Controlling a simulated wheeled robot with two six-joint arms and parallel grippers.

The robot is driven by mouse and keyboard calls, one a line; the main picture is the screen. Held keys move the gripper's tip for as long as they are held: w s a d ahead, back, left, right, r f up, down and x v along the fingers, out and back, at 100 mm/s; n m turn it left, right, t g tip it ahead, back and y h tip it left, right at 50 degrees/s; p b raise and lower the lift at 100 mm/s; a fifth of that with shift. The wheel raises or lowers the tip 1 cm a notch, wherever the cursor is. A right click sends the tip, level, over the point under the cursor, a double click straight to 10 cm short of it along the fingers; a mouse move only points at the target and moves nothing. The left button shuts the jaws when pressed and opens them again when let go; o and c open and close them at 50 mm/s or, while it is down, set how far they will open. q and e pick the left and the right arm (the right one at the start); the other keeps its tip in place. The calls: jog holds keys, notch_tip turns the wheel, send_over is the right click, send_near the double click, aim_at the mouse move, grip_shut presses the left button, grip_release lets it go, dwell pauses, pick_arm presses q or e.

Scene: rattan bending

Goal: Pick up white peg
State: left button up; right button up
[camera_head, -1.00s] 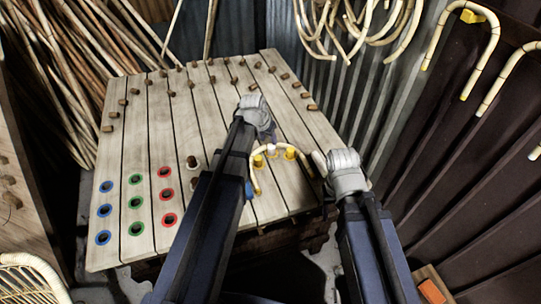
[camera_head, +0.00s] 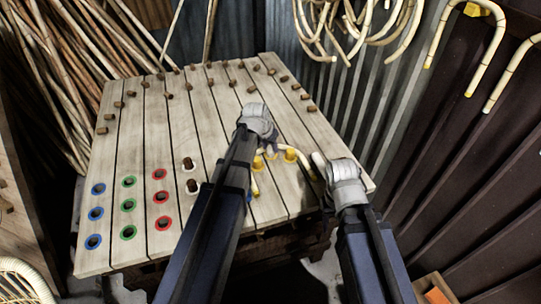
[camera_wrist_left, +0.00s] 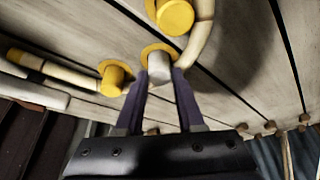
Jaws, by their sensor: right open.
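The white peg (camera_wrist_left: 158,65) stands in a yellow-ringed hole in the slatted board, seen in the left wrist view; in the head view my left gripper hides it. My left gripper (camera_wrist_left: 159,80) has one dark finger on each side of the peg, very close to it; I cannot tell whether they press on it. In the head view my left wrist (camera_head: 258,120) is over the board. My right gripper (camera_head: 322,168) is open at the board's right edge, its fingers mostly hidden.
Yellow pegs (camera_wrist_left: 175,15) (camera_wrist_left: 113,75) flank the white peg, with a bent rattan cane (camera_wrist_left: 55,72) alongside. Blue, green and red ringed holes (camera_head: 128,205) lie on the left of the board (camera_head: 150,130). Brown pegs line its far edges. Canes hang on the right wall.

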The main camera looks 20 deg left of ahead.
aim_at(270, 149)
pick_arm(q)
grip_shut()
jog(key=shift+r, duration=0.1)
notch_tip(270, 149, up, 10)
jog(key=p, duration=1)
